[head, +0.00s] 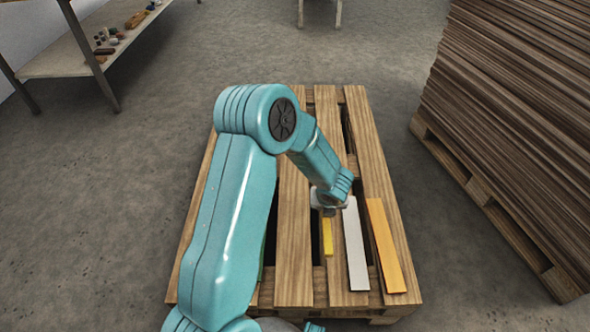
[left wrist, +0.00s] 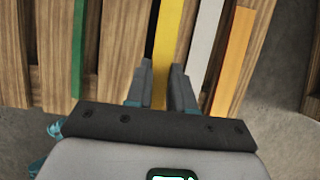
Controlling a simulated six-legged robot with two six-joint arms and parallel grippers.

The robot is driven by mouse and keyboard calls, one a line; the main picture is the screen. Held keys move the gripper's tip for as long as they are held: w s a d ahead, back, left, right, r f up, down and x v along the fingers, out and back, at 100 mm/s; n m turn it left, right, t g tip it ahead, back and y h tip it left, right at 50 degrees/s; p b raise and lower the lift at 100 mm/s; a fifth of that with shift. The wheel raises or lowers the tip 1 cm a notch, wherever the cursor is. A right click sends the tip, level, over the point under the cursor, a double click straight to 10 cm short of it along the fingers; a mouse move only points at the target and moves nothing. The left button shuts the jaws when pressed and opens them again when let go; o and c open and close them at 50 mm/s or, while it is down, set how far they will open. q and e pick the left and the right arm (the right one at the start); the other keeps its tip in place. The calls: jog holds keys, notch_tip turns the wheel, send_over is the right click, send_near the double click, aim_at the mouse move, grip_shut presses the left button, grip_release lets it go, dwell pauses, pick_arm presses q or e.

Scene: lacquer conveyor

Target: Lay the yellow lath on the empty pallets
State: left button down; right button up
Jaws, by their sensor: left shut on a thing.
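The yellow lath (head: 327,238) shows as a short strip below my left gripper (head: 329,200) in the head view; my arm hides the rest. In the left wrist view the yellow lath (left wrist: 166,45) runs between the two fingers of my left gripper (left wrist: 162,88), which is shut on it. The lath is over the wooden pallet (head: 292,260); I cannot tell whether it touches the slats. The pallet carries a white lath (head: 355,245) and an orange lath (head: 384,245) to the right of the yellow one. My right gripper is not in view.
A green lath (left wrist: 78,50) lies left of the yellow one in the left wrist view. A tall stack of brown boards (head: 515,120) stands on another pallet at the right. A shelf table (head: 90,60) with small items is at the upper left.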

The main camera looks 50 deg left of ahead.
pick_arm(q)
notch_tip(320, 180, down, 16)
jog(key=b, duration=0.7)
jog(key=shift+r, duration=0.2)
notch_tip(320, 180, down, 5)
jog(key=shift+r+b, duration=0.1)
jog(key=shift+b, duration=1.15)
jog(key=c, duration=1)
grip_release()
